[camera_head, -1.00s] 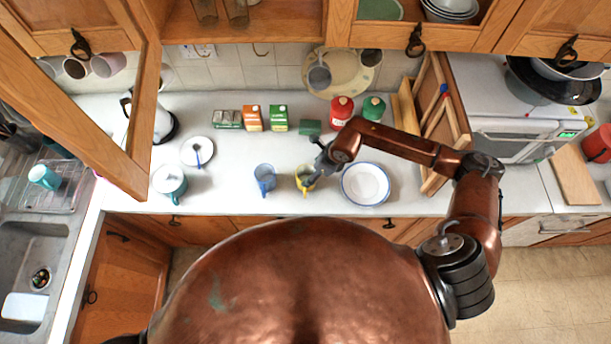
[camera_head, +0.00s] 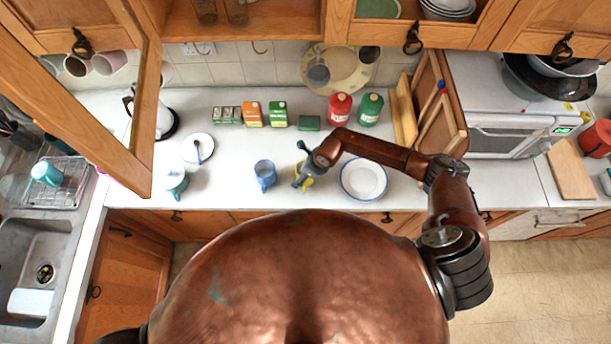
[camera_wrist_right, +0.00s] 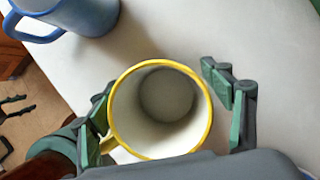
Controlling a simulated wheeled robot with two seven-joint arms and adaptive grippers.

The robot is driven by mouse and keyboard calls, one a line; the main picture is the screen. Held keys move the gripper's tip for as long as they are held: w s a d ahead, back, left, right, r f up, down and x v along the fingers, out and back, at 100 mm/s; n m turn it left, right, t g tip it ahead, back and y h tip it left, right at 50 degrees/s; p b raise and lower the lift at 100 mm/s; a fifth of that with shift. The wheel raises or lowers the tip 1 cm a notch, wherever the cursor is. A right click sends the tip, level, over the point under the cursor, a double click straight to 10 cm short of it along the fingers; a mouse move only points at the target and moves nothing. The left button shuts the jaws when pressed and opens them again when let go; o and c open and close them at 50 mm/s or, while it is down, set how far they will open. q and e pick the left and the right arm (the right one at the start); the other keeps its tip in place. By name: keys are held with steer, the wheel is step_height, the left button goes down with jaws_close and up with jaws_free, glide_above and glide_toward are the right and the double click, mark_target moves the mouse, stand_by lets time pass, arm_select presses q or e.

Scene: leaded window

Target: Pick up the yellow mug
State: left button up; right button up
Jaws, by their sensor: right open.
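The yellow mug (camera_head: 306,182) stands upright on the white counter, mostly covered by my right gripper (camera_head: 302,178) in the head view. In the right wrist view, the mug's yellow rim and pale, empty inside (camera_wrist_right: 160,108) show from above, with its handle at the lower left. My right gripper (camera_wrist_right: 168,112) is open, with one finger on each side of the mug. The left finger is close to the handle side; a gap shows between the rim and the right finger. I cannot tell whether either finger touches it. My left gripper is not in view.
A blue mug (camera_head: 265,174) stands just left of the yellow mug, and a blue-rimmed white bowl (camera_head: 363,180) is just right. Cartons (camera_head: 277,113) and red and green bottles (camera_head: 340,107) stand behind. An open cabinet door (camera_head: 95,100) hangs at the left.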

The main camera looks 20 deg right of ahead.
steer(key=shift+c, duration=1.4)
steer(key=c, duration=1)
steer(key=shift+c, duration=1.3)
steer(key=shift+w+r, duration=0.1)
steer(key=shift+r, duration=0.35)
step_height(320, 180, up, 2)
steer(key=shift+r+b, duration=0.2)
steer(key=shift+b, duration=0.2)
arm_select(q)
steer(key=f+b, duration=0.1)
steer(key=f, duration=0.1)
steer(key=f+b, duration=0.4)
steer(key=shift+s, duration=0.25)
arm_select(e)
steer(key=s+d+r, duration=0.3)
steer(key=s+r, duration=0.6)
steer(key=s, duration=0.4)
steer(key=shift+s+d+r, duration=0.25)
steer(key=shift+s+r, duration=0.05)
steer(key=shift+s, duration=0.1)
